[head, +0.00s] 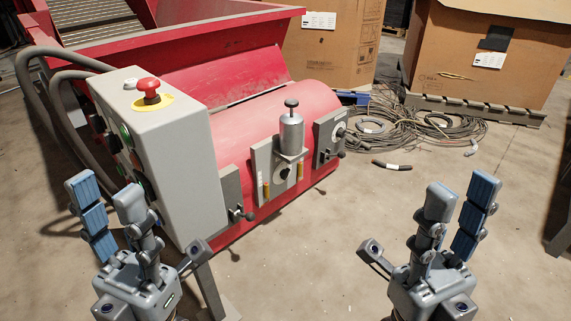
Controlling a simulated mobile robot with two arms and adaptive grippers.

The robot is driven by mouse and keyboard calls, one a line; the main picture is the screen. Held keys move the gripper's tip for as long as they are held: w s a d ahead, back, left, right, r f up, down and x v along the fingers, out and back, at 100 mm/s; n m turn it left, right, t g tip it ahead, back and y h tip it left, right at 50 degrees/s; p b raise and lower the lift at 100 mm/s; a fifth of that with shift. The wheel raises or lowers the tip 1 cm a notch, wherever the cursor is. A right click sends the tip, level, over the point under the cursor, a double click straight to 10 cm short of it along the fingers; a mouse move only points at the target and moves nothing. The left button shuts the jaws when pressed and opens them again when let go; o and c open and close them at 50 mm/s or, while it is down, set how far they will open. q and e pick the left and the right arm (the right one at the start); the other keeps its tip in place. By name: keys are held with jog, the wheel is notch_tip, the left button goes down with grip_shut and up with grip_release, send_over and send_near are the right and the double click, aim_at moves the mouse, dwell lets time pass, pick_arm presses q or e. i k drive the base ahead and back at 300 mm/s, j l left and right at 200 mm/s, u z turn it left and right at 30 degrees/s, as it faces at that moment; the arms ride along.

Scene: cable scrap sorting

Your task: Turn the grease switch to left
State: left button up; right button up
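A silver cylinder (291,134) with a black top knob stands on the red machine's front. It looks like a grease unit. Its grey mounting plate (263,163) carries a round dark-centred fitting (283,171) and yellow-orange pieces at the sides. Small black-ended levers show at the left plate (248,215) and right plate (340,154). I cannot tell for certain which part is the grease switch, or its position. My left gripper (143,222) is open and empty, in front of the grey control box. My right gripper (426,222) is open and empty, over the floor to the right.
The grey control box (186,165) has a red emergency button (149,89) on top and coloured buttons on its side. The red machine (238,125) fills the left and middle. Coiled cables (435,130) and cardboard boxes (480,55) lie behind. The floor between my grippers is mostly clear.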

aim_at(284, 174)
jog(key=l+u, duration=0.1)
jog(key=u, duration=0.35)
jog(key=i+l+u, duration=0.1)
jog(key=u, duration=0.35)
jog(key=l+u, duration=0.25)
jog(key=u, duration=0.15)
jog(key=l+u, duration=0.3)
jog(key=l, duration=0.65)
jog(key=k+l+u, duration=0.1)
jog(key=l+u, duration=0.2)
jog(key=l, duration=0.7)
